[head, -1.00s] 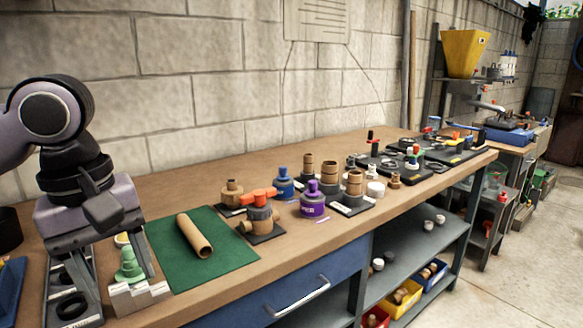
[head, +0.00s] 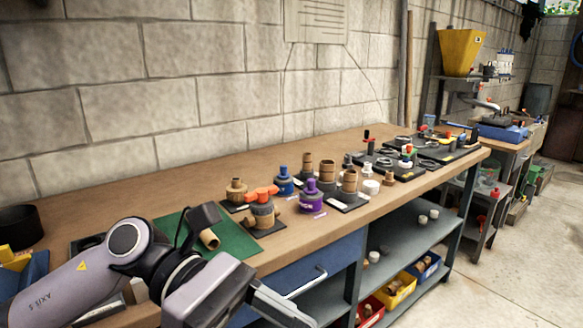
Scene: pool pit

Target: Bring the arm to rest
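My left arm comes in from the lower left, folded low over the front of the workbench (head: 120,185). My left gripper (head: 283,306) points right and down in front of the bench edge, near the blue drawer. Its finger end is partly cut off by the bottom of the head view, so its opening does not show clearly. No object is seen in it. My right gripper is not in view.
My arm partly covers the green mat (head: 232,238) and brown tube (head: 209,239). A drawer handle (head: 308,284) juts out near the gripper.

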